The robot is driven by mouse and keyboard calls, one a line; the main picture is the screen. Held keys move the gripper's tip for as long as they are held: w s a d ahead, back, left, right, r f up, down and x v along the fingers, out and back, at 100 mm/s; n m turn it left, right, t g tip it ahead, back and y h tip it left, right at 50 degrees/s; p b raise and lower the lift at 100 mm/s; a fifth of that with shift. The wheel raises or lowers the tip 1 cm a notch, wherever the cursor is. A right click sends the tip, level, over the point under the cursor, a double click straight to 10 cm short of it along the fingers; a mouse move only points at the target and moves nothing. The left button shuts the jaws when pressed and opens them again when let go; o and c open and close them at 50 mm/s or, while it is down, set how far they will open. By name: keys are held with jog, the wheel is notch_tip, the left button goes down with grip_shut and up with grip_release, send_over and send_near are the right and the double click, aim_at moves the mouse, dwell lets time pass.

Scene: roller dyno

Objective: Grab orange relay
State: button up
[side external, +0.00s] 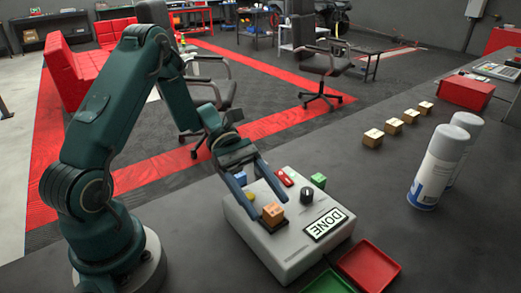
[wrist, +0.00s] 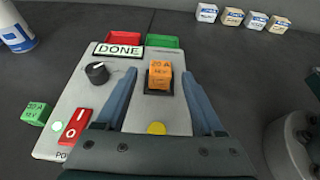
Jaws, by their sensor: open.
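The orange relay (side external: 272,213) sits upright in a dark socket on the grey tester box (side external: 290,259). In the wrist view the orange relay (wrist: 160,75) shows printed lettering on its top and front. My gripper (side external: 245,200) is open, with its two blue fingers pointing down toward the relay. In the wrist view the gripper's fingertips (wrist: 160,73) lie to the left and right of the relay with gaps on both sides. No contact shows.
The box carries a black knob (side external: 306,195), a red switch (side external: 286,177) and a DONE label (side external: 325,224). A green relay (side external: 319,181) stands beside it. Red (side external: 369,266) and green (side external: 327,285) trays lie in front. Spray cans (side external: 438,168) and several small blocks (side external: 393,126) stand to the right.

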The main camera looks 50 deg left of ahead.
aim_at(273, 215)
jog(key=shift+x, duration=1.25)
grip_shut()
jog(key=shift+r, duration=0.1)
